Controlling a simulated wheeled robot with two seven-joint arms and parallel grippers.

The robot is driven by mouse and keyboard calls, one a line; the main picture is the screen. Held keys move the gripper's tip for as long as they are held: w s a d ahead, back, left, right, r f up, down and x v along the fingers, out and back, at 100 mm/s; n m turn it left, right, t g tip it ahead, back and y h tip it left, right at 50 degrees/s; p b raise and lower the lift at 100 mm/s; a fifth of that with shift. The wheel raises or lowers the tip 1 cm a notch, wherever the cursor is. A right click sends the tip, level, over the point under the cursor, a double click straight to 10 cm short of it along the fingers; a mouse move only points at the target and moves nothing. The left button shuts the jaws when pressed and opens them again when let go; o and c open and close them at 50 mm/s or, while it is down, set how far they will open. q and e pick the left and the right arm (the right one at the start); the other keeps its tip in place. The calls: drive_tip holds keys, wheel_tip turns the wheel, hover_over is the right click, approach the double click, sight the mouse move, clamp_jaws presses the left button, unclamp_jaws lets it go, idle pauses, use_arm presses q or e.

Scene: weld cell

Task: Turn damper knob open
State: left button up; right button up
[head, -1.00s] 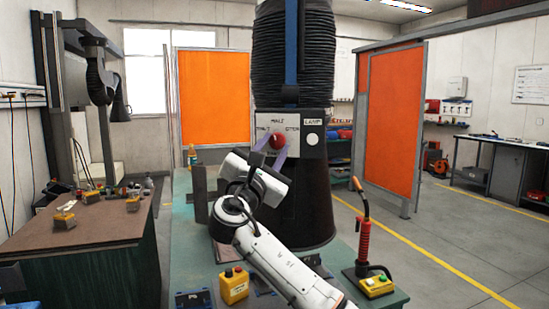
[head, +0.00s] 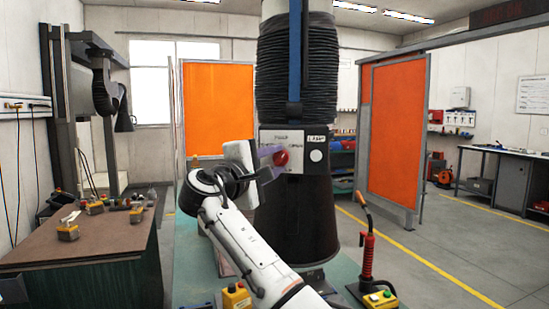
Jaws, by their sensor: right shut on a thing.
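The plate carries lettering on both sides of the knob, too blurred to read surely. My right gripper (head: 276,159) reaches the knob from the left, its fingers shut on it. My left gripper is not in view.
Another yellow box (head: 236,296) is at the front. A brown table (head: 90,238) with small clamps is at left. An orange screen (head: 393,137) stands at right.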

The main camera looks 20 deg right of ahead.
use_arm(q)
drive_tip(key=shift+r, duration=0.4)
use_arm(e)
drive_tip(key=shift+r+m, duration=0.15)
drive_tip(key=shift+m, duration=0.45)
use_arm(q)
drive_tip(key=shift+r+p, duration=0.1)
drive_tip(key=shift+p, duration=0.25)
use_arm(e)
drive_tip(key=shift+m, duration=0.3)
drive_tip(key=o, duration=1.1)
drive_tip(key=shift+c, duration=0.2)
